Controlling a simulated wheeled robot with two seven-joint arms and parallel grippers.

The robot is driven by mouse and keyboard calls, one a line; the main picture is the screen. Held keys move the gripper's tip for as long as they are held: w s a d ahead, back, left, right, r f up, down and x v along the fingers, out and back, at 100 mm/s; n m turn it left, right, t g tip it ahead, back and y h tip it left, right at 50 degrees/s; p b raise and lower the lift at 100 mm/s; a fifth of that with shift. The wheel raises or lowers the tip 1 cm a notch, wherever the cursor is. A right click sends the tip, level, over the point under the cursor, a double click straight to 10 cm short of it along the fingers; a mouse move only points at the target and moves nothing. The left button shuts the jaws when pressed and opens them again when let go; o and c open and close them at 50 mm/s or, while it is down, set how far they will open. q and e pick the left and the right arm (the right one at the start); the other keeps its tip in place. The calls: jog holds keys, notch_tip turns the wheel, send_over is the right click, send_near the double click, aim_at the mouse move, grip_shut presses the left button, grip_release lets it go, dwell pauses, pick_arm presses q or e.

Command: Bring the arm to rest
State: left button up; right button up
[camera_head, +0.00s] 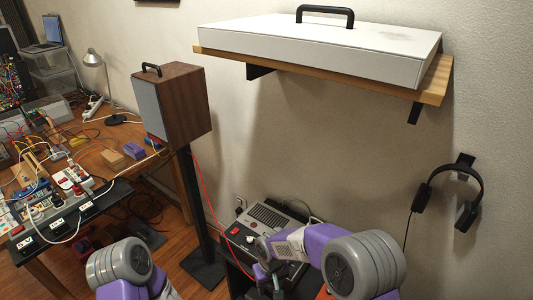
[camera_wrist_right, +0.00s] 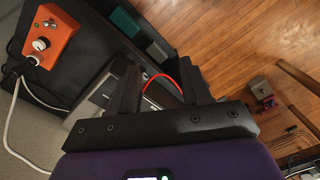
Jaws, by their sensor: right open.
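My right arm (camera_head: 320,255) reaches in from the lower right in the head view, purple and grey. Its gripper (camera_head: 267,275) is small and partly hidden there, close to the front of a grey device on a low dark stand. In the right wrist view the two black fingers of my right gripper (camera_wrist_right: 160,90) stand apart, with nothing held between them. A red cable shows behind the fingers. Part of my left arm (camera_head: 120,265) shows at the bottom left of the head view; its gripper is not visible.
A wooden speaker (camera_head: 182,105) stands on a black post. A white case (camera_head: 330,45) lies on a wall shelf (camera_head: 432,88). Headphones (camera_head: 470,200) hang at right. The grey device (camera_head: 262,225) sits below. A cluttered desk (camera_head: 120,135) is left. An orange box (camera_wrist_right: 52,38) is in the wrist view.

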jog(key=s+d+f+m+y, duration=0.1)
jog(key=d+f, duration=0.2)
jog(key=f, duration=0.4)
pick_arm(q)
jog(key=shift+w+r+p, duration=0.85)
jog(key=shift+r+p, duration=0.15)
jog(key=shift+p, duration=0.05)
pick_arm(e)
jog(key=s+d+f+m+y, duration=0.1)
jog(key=s+d+f+m, duration=0.2)
jog(key=s, duration=0.4)
jog(key=s+d+f+m+y, duration=0.1)
jog(key=s+d+f+m, duration=0.2)
jog(key=s, duration=0.4)
jog(key=shift+f+t+y, duration=0.3)
jog(key=shift+f+y, duration=0.1)
jog(key=shift+f, duration=0.2)
pick_arm(q)
jog(key=shift+c, duration=0.4)
pick_arm(e)
jog(key=shift+c, duration=0.4)
